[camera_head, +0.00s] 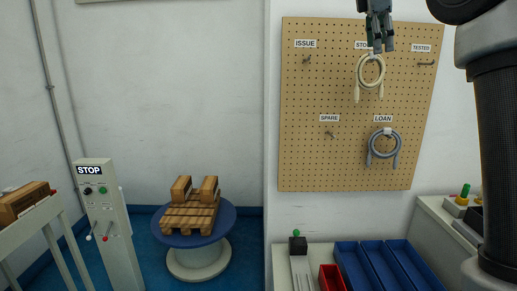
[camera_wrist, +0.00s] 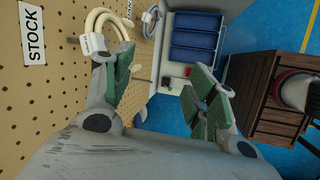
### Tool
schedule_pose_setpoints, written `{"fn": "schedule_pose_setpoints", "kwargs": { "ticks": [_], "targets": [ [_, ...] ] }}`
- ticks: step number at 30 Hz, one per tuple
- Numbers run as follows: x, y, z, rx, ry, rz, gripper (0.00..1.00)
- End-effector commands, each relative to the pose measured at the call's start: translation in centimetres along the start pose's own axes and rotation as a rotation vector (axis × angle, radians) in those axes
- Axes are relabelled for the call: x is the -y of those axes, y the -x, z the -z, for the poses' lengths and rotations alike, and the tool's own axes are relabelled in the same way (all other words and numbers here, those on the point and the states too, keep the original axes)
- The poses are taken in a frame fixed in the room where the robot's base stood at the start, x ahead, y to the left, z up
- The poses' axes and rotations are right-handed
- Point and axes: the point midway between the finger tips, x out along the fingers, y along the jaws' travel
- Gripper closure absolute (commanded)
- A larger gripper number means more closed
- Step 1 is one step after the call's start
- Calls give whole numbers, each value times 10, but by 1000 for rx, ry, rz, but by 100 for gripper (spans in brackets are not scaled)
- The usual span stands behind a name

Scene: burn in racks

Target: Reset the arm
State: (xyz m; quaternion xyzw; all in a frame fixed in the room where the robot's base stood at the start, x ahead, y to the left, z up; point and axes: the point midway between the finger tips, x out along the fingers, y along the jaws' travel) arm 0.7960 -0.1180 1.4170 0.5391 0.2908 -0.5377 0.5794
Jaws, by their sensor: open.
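My gripper (camera_head: 378,42) is at the upper part of the pegboard (camera_head: 345,95), in front of the STOCK label. Its two green-padded fingers stand apart in the wrist view (camera_wrist: 165,72), with nothing seen between them. A coiled cream cable (camera_head: 370,72) hangs at the STOCK spot just below the fingertips in the head view. In the wrist view the cream cable (camera_wrist: 108,20) shows beyond the left finger, which partly hides it. I cannot tell whether they touch. My arm fills the right edge of the head view.
A grey cable (camera_head: 384,147) hangs at LOAN. Blue bins (camera_head: 385,262) and a red bin (camera_head: 331,278) sit below the board. A round blue table (camera_head: 222,222) holds wooden pieces, beside a STOP post (camera_head: 108,215). A wooden crate (camera_wrist: 270,90) stands at right in the wrist view.

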Motion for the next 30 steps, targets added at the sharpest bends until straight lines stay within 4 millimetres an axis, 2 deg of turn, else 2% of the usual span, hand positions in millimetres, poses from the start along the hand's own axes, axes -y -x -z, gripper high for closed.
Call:
{"fn": "schedule_pose_setpoints", "kwargs": {
  "ticks": [1, 5, 8, 11, 14, 17, 19, 21, 24, 27, 30],
  "targets": [
    [1, -13, 7, -8, -46, 9, 43],
    [13, -42, 22, -44, -213, 22, 43],
    [32, -64, 28, -76, -362, 40, 43],
    [65, -86, 30, -115, -544, 68, 43],
    [116, -112, 25, -158, -764, 109, 43],
    [183, -140, 15, -195, -998, 162, 43],
    [236, -159, 6, -217, -1146, 198, 43],
    [289, -178, -2, -233, -1259, 227, 43],
    [352, -199, -12, -249, -1337, 249, 43],
    [393, -209, -22, -256, -1367, 249, 43],
    [403, -204, -30, -285, -1390, 218, 43]
  ]
}}
